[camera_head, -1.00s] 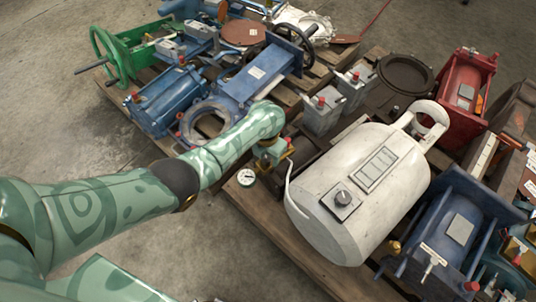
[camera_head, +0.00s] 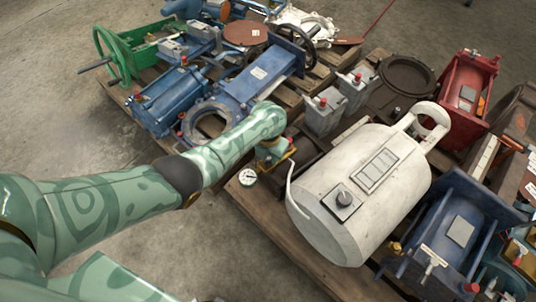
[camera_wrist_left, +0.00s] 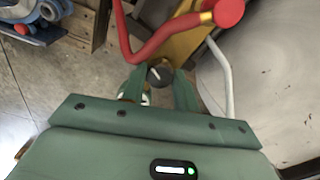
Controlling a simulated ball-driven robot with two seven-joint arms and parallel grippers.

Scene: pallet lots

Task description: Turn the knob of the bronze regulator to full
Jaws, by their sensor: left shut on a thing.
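The bronze regulator (camera_head: 288,158) stands at the left edge of the pallet, mostly hidden behind my arm in the head view. Its white dial gauge (camera_head: 247,177) faces up beside it. In the left wrist view the brass-coloured body (camera_wrist_left: 190,42) shows beyond the fingers. Its dark round knob (camera_wrist_left: 160,74) with a white mark sits between the fingertips. My left gripper (camera_wrist_left: 158,82) is shut on the knob; in the head view, the gripper (camera_head: 268,153) is partly hidden by its own wrist. The full mark cannot be made out. My right gripper is not in view.
A large white tank (camera_head: 360,190) with a grey knob stands close right of the regulator. A red bent bar (camera_wrist_left: 150,45) and pale hose (camera_wrist_left: 222,70) run near the fingers in the wrist view. Blue machines (camera_head: 165,98) lie behind. Bare floor (camera_head: 60,140) is at left.

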